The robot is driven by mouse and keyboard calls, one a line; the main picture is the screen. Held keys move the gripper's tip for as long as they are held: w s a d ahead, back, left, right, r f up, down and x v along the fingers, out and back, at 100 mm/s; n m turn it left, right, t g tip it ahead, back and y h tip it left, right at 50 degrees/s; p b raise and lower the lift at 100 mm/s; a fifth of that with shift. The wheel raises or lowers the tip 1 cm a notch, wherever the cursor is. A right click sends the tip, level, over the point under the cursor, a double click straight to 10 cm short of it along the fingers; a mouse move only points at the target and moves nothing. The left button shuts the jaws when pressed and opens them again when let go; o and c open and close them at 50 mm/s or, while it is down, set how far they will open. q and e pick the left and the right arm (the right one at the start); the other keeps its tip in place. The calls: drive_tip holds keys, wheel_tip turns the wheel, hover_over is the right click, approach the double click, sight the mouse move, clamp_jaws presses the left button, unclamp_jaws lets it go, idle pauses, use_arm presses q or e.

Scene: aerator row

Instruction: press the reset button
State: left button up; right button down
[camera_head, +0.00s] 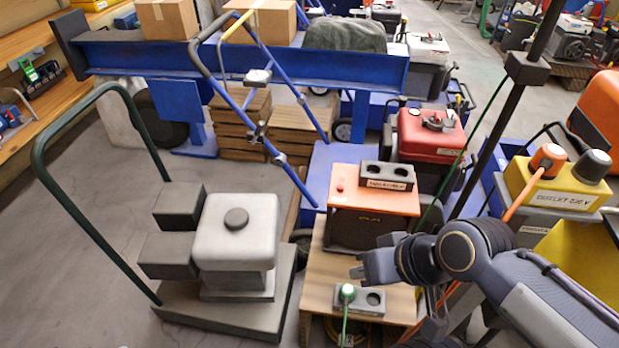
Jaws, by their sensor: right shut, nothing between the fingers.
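A small red button (340,186) sits on the left part of the top of an orange box (365,202) with a dark front; I cannot read a label that names it the reset button. My right gripper (359,267) comes in from the right. It is shut and empty, in front of the dark face of the orange box and, in the picture, below the button, apart from it. Part of that dark face is hidden behind the gripper. My left gripper is not in view.
A grey two-hole socket block (388,177) stands on the orange box. Another socket block (372,302) with a green plug (347,292) lies on the wooden stand (312,290) below the gripper. A red machine (430,140) is behind. A cart (200,312) stands left.

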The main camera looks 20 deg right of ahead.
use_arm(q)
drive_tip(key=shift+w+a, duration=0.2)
use_arm(e)
drive_tip(key=shift+w+a, duration=0.2)
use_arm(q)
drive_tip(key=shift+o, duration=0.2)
